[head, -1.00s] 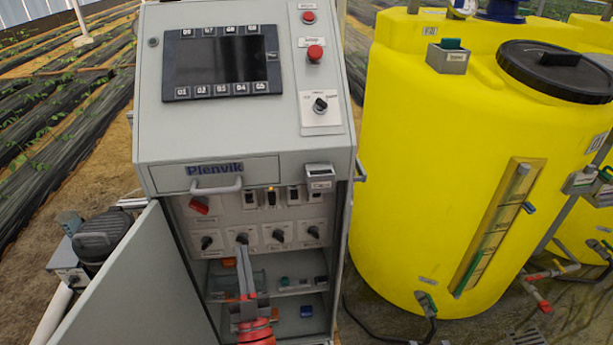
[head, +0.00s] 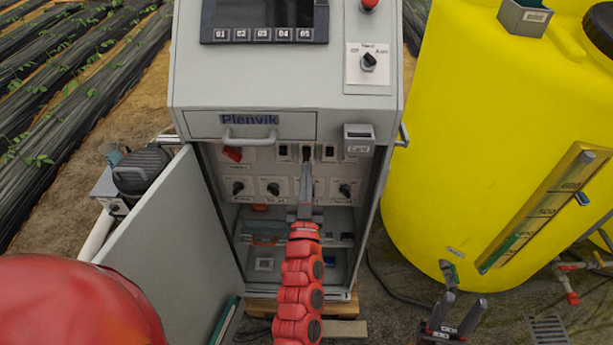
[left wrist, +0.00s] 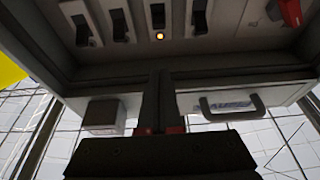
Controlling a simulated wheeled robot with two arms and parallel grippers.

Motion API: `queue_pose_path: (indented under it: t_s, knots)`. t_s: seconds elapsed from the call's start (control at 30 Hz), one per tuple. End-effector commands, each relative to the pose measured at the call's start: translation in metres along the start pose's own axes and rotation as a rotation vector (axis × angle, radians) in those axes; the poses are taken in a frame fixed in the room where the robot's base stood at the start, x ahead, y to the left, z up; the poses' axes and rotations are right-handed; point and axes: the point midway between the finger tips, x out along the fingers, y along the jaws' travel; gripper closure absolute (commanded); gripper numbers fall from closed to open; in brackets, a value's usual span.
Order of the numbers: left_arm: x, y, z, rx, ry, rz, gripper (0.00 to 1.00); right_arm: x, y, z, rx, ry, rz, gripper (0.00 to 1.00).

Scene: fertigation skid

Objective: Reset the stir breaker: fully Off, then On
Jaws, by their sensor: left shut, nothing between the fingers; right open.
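A row of several dark breakers sits inside the open cabinet, above the row of dials. I cannot read which label says stir, nor tell the lever positions. My left gripper is shut and empty, its tips pointing at the second breaker. My right gripper (head: 456,318) is open and empty, low at the right.
The cabinet door (head: 165,245) stands open on the left. A drawer with a handle (head: 250,138) overhangs the breakers. A red rotary switch (head: 232,154) is left of them. Several dials (head: 273,188) are below. A yellow tank (head: 480,150) stands at the right.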

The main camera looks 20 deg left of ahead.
Motion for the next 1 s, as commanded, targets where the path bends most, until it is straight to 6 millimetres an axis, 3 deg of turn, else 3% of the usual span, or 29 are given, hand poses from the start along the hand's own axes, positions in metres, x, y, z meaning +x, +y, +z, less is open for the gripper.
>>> queue_pose_path:
  t_s: [0.3,0.53,1.0]
  knots:
    - [0.072,-0.001,-0.005,0.001,0.004,-0.002,1.0,0.022,0.001,-0.004,0.0,0.0,0.0,0.55]
    - [0.06,0.001,0.027,0.002,-0.001,0.002,1.0,0.029,0.001,-0.005,0.0,0.0,0.0,0.55]
    - [0.056,-0.001,0.036,0.0,0.004,-0.001,1.0,0.03,0.002,-0.005,0.0,0.0,0.0,0.55]
